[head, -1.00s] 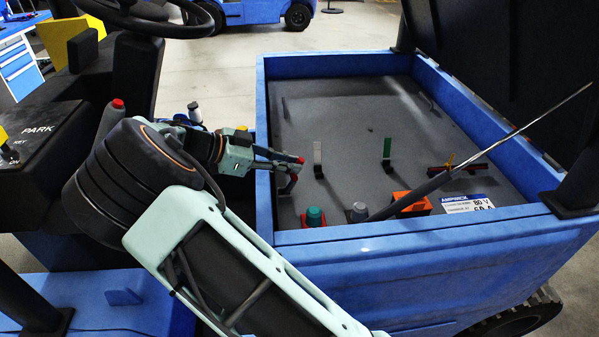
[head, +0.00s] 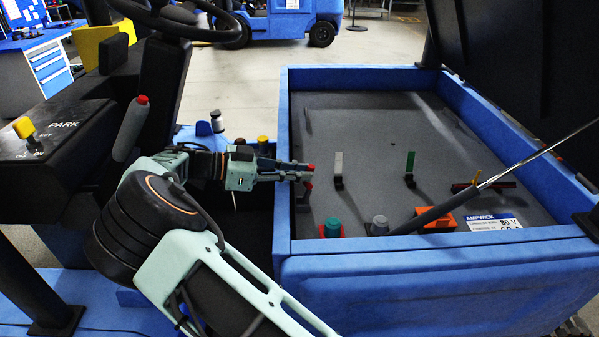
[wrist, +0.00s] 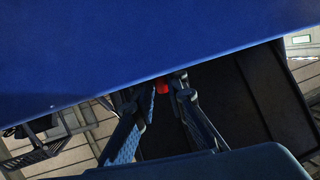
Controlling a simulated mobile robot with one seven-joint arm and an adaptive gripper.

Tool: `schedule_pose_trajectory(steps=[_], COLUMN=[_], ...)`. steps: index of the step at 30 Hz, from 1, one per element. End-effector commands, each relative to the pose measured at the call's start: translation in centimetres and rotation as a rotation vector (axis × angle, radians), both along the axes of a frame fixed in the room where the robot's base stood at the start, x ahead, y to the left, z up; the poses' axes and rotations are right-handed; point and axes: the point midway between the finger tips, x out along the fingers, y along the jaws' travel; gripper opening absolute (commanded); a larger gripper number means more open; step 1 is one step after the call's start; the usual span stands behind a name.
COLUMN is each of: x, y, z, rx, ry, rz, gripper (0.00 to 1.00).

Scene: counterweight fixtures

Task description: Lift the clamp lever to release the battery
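A red-tipped lever (head: 311,167) stands near the left wall of the blue battery compartment. I take it to be the clamp lever. The grey battery top (head: 372,125) fills the compartment. My gripper (head: 302,174) reaches over the left wall, with its fingertips at the lever. In the wrist view my gripper (wrist: 165,84) has its fingers apart, with a red piece (wrist: 162,85) between the tips. Whether the fingers touch it is unclear. The lever's lower part is partly hidden. A white-topped lever (head: 338,162) and a green-topped lever (head: 410,161) stand upright farther right.
A blue wall (head: 283,150) borders the compartment and fills much of the upper wrist view. A green knob (head: 333,227), a grey knob (head: 379,224) and an orange block (head: 437,219) sit near the front edge. A gas strut (head: 490,185) crosses the right side. The steering wheel (head: 185,22) stands upper left.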

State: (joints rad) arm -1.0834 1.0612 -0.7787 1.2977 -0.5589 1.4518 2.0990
Motion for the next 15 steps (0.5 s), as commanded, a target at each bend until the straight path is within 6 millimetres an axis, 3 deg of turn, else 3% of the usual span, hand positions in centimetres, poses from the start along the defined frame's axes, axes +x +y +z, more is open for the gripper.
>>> schedule_pose_trajectory(steps=[5,15], x=[0.01,0.0], y=[-0.06,-0.24], z=[0.02,0.16], rx=[0.0,0.015], ry=[-0.001,0.0], rz=[0.0,-0.001], gripper=[0.3,0.3])
